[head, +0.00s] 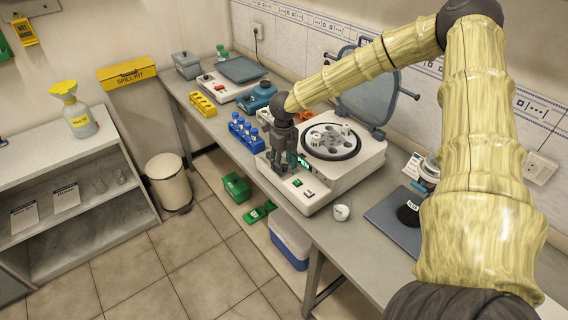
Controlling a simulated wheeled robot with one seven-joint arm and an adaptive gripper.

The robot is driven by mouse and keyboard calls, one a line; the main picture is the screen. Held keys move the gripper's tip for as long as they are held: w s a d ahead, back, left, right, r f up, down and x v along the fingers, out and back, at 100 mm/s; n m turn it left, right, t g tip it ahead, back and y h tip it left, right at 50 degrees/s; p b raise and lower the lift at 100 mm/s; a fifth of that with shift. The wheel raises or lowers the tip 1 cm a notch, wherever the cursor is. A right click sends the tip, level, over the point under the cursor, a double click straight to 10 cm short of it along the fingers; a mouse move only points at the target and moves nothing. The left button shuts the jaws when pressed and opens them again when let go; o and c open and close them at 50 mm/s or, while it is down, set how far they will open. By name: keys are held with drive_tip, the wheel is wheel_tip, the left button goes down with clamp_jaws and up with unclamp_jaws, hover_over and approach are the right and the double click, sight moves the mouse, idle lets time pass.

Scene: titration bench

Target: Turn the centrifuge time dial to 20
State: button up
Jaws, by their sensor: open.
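The centrifuge (352,183) is a white box on the bench, with its round rotor bowl (331,140) uncovered and its grey lid (369,98) raised at the back. My gripper (277,172) points down at the left part of the centrifuge's front control panel. It is open, with dark fingers. A small green display (304,163) shows just right of the gripper, and small green-marked controls (308,193) sit on the panel to its lower right. I cannot make out the time dial or its setting; the gripper covers part of the panel. Contact with the panel cannot be told.
A blue rack (246,137) with blue-capped tubes stands close left of the gripper. A small white cup (341,212) stands at the bench edge right of the panel. A dark blue tray (392,219) holds a black-based item. Balance (223,86) and yellow rack (203,104) are farther back.

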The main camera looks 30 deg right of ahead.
sight(284, 165)
wheel_tip(284, 165, up, 12)
drive_tip(key=shift+f, duration=0.2)
idle(0.7)
